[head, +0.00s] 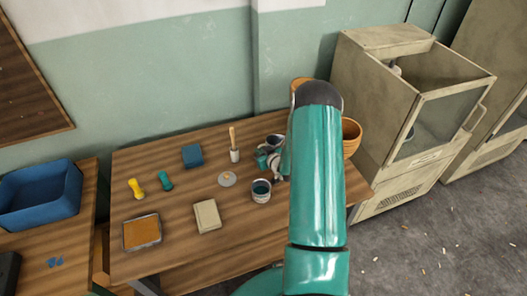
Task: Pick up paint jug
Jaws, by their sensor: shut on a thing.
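The paint jug (261,194) is a small grey pot with dark teal paint inside. It stands upright near the right part of the wooden table, left of my teal arm. My gripper (278,175) is at the right side of the jug's rim, partly hidden by my arm. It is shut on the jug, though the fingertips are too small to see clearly. The jug appears to rest on the tabletop.
The wooden table (180,230) holds a lid (227,179), brush cup (235,155), blue block (192,156), beige block (207,216), orange tray (142,232), yellow (135,188) and teal (165,180) pieces. Orange pots (351,138) stand behind my arm. A cabinet (385,120) is right.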

